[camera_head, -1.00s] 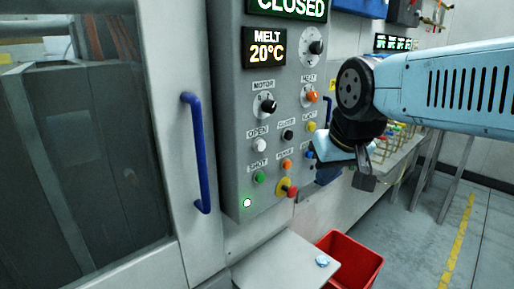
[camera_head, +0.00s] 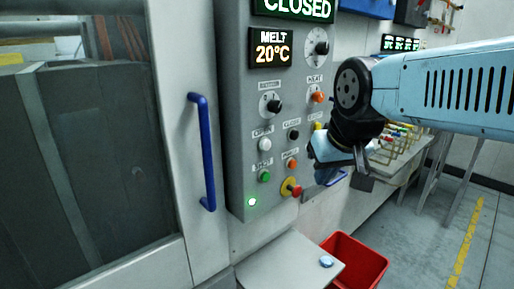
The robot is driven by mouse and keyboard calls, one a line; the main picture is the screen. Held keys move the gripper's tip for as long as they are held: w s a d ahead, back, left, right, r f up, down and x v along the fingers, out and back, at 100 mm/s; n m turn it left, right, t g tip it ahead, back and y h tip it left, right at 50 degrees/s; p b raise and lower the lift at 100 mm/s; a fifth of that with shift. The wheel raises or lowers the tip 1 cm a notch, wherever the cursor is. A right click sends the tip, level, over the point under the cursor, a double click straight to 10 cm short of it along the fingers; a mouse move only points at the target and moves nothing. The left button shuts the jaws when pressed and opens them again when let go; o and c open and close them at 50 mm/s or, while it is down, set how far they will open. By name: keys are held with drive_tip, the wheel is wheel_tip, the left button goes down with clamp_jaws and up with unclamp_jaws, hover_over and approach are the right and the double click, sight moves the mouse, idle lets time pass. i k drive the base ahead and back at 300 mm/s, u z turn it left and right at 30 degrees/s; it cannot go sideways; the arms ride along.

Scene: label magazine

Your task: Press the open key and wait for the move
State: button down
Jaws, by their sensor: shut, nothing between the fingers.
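The open key is a round white button (camera_head: 264,144) under the OPEN label on the grey control panel (camera_head: 234,120). The display (camera_head: 294,10) at the panel's top reads CLOSED. My gripper (camera_head: 358,165) is at the panel's right edge, to the right of the open key and a little lower. It is apart from the key, and its fingers are shut and empty, partly hidden by the wrist. It covers part of the panel's right column of buttons.
A black button (camera_head: 293,134) sits just right of the open key and a green one (camera_head: 264,176) below it. A red mushroom button (camera_head: 293,190) is lower. A blue door handle (camera_head: 202,150) stands left. A red bin (camera_head: 357,262) is on the floor.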

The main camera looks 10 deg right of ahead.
sight(266, 145)
drive_tip(key=z, duration=1.65)
drive_tip(key=i, duration=0.1)
drive_tip(key=u, duration=3.1)
drive_tip(key=k, duration=2.1)
drive_tip(key=z, duration=0.6)
drive_tip(key=i, duration=1)
drive_tip(key=u, duration=0.1)
